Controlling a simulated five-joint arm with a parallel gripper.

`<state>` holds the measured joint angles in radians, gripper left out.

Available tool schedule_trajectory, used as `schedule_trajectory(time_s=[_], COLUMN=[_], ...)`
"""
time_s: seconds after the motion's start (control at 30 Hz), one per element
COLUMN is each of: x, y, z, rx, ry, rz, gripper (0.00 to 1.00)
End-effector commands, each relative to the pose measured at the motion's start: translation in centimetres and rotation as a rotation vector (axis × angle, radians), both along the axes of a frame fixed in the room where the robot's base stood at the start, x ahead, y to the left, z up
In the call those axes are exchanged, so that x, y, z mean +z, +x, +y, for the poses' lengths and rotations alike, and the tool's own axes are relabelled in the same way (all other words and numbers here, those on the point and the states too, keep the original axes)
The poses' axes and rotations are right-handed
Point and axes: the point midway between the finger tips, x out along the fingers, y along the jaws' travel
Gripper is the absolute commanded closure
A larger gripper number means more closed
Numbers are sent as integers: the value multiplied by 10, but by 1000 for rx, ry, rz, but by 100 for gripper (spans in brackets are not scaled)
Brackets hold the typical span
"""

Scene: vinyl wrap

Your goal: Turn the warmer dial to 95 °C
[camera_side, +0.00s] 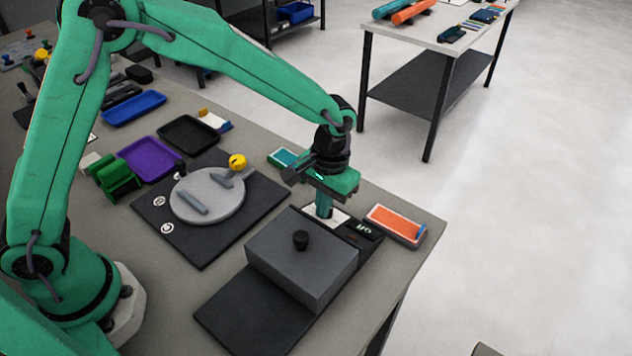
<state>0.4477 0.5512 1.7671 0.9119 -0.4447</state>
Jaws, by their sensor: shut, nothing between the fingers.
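The dial cannot be made out and may be hidden behind the fingers. The display's reading is too small to read.
An orange-topped tray (396,222) lies right of the panel near the bench edge. Purple (147,159), black (188,133) and blue (134,107) trays lie farther back.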

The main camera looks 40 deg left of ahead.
Motion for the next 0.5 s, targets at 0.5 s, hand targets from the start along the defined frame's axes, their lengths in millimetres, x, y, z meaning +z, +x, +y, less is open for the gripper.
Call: schedule_trajectory(time_s=[0.5], x=[1], y=[-1], z=[11], rx=[3], ry=[-1], rz=[1], gripper=[100])
